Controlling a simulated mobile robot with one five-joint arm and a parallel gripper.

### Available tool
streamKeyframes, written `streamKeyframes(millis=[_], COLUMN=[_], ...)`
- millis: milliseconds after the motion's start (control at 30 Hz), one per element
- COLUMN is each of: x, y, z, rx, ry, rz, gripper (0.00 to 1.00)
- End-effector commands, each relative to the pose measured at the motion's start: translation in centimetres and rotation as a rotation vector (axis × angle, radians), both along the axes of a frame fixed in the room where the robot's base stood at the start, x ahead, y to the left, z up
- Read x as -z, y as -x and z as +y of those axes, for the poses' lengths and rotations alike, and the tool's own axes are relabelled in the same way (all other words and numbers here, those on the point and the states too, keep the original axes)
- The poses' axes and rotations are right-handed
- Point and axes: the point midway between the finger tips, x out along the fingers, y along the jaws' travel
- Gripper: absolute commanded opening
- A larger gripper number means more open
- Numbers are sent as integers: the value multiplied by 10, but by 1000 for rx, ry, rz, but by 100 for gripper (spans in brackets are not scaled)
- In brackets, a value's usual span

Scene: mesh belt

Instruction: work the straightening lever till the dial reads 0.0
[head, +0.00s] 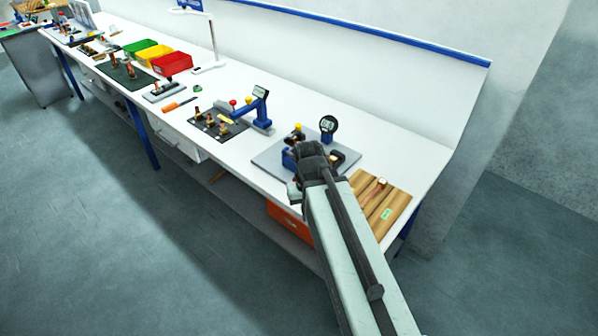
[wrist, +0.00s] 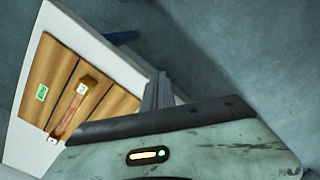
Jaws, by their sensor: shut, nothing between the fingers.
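A blue fixture (head: 288,160) and a yellow knob (head: 299,127) sit on the same plate; I cannot tell which part is the lever. My gripper (head: 309,158) covers the front middle of the plate in the head view. Its shut fingers (wrist: 158,92) show in the wrist view with nothing between them. The wrist view shows neither dial nor fixture.
A wooden grooved board (head: 391,202) with a copper-coloured piece (head: 376,189) lies right of the plate; the board also shows in the wrist view (wrist: 52,75). Left are a blue press (head: 257,110), a dark mat (head: 207,127), an orange-handled tool (head: 178,105) and coloured bins (head: 172,64).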

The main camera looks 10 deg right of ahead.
Motion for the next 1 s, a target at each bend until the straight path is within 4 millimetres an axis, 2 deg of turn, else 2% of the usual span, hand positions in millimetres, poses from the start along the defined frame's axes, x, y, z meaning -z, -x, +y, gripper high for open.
streamKeyframes(millis=[33,100,200,333,400,500,867,1000], x=[-36,-70,-113,-150,-159,-162,-156,-148], y=[-22,-49,-85,-119,-129,-135,-133,-133], z=[0,6,8,7,6,6,5,4], rx=[-16,-56,-109,-160,-178,-191,-191,-190], ry=[2,4,7,8,9,9,9,9], rz=[7,24,48,74,83,90,90,90], gripper=[0,0,0,0,0,0,0,0])
